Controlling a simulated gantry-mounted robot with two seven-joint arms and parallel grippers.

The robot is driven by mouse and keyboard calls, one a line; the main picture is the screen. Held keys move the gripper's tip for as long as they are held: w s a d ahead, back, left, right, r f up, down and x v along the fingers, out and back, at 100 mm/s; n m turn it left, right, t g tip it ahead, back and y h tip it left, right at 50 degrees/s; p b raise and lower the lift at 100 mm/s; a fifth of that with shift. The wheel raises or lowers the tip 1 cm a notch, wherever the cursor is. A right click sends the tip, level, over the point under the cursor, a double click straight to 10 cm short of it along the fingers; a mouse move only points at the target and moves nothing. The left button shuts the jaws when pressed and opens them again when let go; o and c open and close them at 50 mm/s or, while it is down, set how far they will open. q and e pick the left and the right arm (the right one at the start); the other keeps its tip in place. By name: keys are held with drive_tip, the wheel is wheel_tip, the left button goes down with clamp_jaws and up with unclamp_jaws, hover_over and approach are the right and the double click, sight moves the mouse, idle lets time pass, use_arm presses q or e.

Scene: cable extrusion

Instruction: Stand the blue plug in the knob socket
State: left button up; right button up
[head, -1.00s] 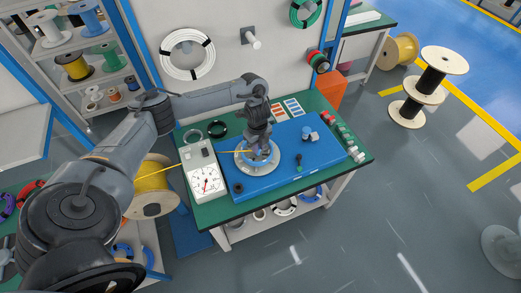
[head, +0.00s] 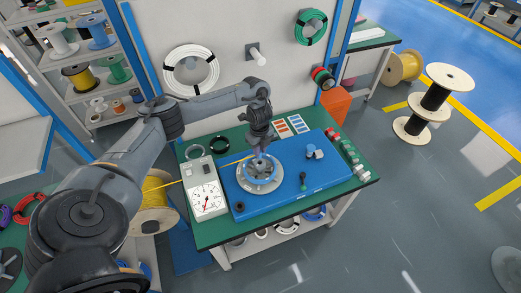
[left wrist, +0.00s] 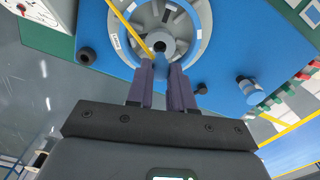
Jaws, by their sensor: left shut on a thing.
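My left gripper (head: 263,149) is above the rear part of a round grey die (head: 260,188) on the blue board. Its fingers are shut on a small light-blue piece, which I take for the blue plug (left wrist: 160,66); the fingers hide most of it. In the left wrist view the gripper (left wrist: 161,66) points towards the die's dark central hole. A short black round piece, which looks like a knob socket (head: 240,207), sits at the board's front left corner. It also shows in the left wrist view (left wrist: 86,56). My right gripper is not in view.
A white dial gauge (head: 207,198) stands left of the die, with a yellow strand crossing towards it. A dark knob (head: 302,183) and a grey, blue-topped piece (head: 316,153) stand on the right of the board.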

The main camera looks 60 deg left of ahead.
use_arm(q)
drive_tip(key=shift+f, duration=0.25)
idle(0.3)
drive_tip(key=shift+f+b, duration=0.9)
drive_tip(key=shift+f, duration=0.85)
drive_tip(key=shift+f, duration=0.4)
drive_tip(key=o, duration=0.9)
drive_tip(key=shift+r, duration=0.15)
